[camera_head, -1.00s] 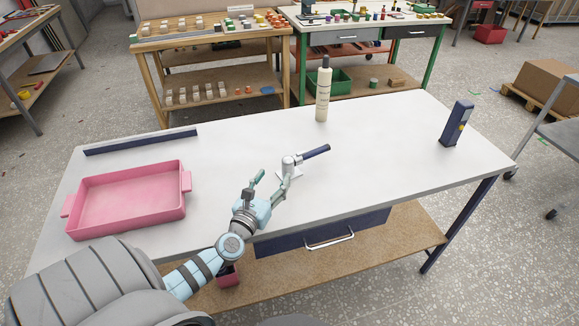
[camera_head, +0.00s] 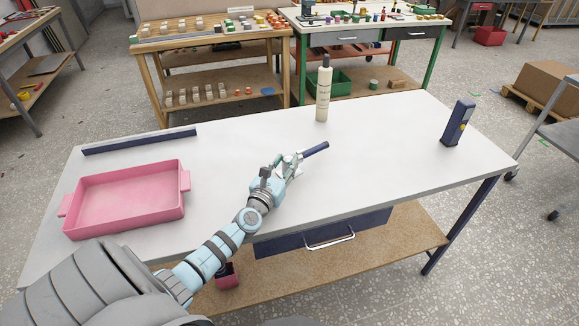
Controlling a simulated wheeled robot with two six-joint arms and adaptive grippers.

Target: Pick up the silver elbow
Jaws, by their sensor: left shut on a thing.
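The silver elbow (camera_head: 297,158) is on the white table near its middle. It is mostly hidden by my left gripper. A dark blue handle-like piece (camera_head: 315,149) sticks out from it toward the upper right. My left gripper (camera_head: 288,163) reaches in from the lower left and is shut on the silver elbow. I cannot tell whether the elbow touches the tabletop. My right gripper is not in view.
A pink tray (camera_head: 73,208) stands at the table's left, with a dark blue bar (camera_head: 140,141) behind it. A cream bottle (camera_head: 323,95) stands at the back edge and a dark blue upright device (camera_head: 458,124) at the right. The tabletop (camera_head: 400,150) between is clear.

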